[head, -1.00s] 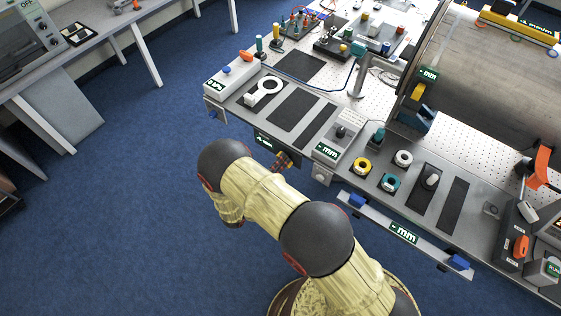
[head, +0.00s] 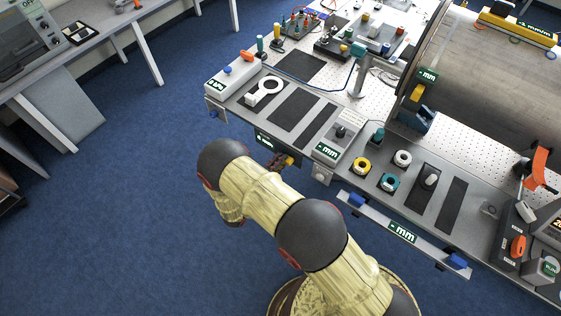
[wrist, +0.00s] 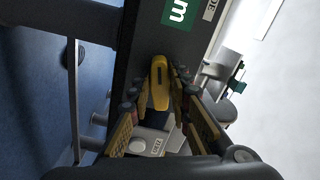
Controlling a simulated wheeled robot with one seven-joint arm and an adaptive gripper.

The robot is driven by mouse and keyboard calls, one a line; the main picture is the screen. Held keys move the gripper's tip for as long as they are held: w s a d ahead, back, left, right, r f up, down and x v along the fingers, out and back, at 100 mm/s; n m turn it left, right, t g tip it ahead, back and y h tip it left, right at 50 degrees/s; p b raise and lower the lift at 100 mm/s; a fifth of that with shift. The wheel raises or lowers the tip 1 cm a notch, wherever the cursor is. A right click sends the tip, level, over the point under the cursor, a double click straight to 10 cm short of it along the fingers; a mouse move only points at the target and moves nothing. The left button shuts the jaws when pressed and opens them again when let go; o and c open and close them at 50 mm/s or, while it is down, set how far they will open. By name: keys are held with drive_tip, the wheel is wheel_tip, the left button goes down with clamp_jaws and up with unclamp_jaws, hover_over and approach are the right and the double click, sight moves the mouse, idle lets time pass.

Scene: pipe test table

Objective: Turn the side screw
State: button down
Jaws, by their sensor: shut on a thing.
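The side screw (wrist: 159,83) shows in the wrist view as a long yellow handle standing out from the dark side face of the bench. My gripper (wrist: 157,98) has its two yellow-and-black fingers on either side of the handle and is shut on it. In the head view my gripper (head: 279,161) is small, at the bench's front side, just right of and below a green label plate. The screw's shaft is hidden behind the handle and fingers.
The bench (head: 225,112) carries dark pads, coloured rings and knobs near my gripper. A grey round knob (head: 319,173) sits on the front side to the right. A rail with blue ends (head: 403,232) juts out farther right. Blue floor is open at left.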

drive_tip(key=shift+f+n, duration=0.1)
drive_tip(key=shift+n, duration=1)
drive_tip(key=c, duration=1.7)
unclamp_jaws()
drive_tip(key=shift+o, duration=0.2)
drive_tip(key=shift+s, duration=0.1)
drive_tip(key=v, duration=1.2)
drive_tip(key=shift+a, duration=0.1)
